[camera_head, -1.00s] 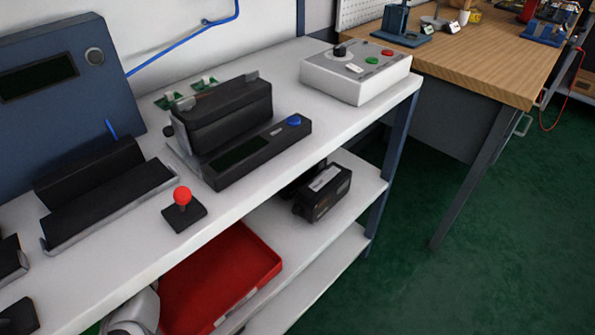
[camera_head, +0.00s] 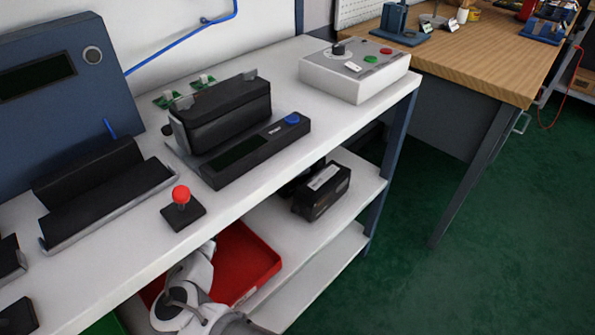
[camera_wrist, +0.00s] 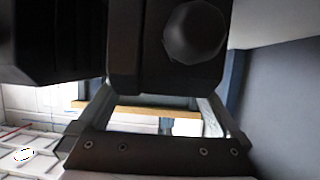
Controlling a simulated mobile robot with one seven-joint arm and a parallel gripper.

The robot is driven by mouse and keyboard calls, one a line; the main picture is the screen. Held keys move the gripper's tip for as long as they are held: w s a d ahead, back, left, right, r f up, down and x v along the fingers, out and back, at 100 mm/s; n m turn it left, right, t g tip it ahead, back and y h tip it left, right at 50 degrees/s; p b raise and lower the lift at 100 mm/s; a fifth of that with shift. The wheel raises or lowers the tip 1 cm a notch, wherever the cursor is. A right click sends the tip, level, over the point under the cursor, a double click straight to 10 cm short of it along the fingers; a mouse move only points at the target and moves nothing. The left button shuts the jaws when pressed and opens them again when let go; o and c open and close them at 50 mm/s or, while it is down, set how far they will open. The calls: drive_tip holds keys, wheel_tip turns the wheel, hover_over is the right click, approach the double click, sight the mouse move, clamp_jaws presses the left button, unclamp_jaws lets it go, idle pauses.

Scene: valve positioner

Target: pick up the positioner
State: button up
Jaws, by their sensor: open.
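Dark boxy units sit on the middle shelf. The nearer one, likely the positioner (camera_head: 322,192), is black with a pale label on top. Another dark unit (camera_head: 292,186) is partly hidden behind it. In the wrist view, a dark body with a round knob (camera_wrist: 195,32) fills the upper middle, close to the camera. A second dark block (camera_wrist: 50,40) is at upper left. I cannot tell for sure which unit is which. My gripper (camera_wrist: 160,105) is open, its two fingers apart with nothing seen held between them. The head view does not show its fingers.
A blue post (camera_head: 390,160) stands at right.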

drive_tip(key=c, duration=1.6)
drive_tip(key=shift+w+r, duration=0.1)
drive_tip(key=shift+r, duration=0.05)
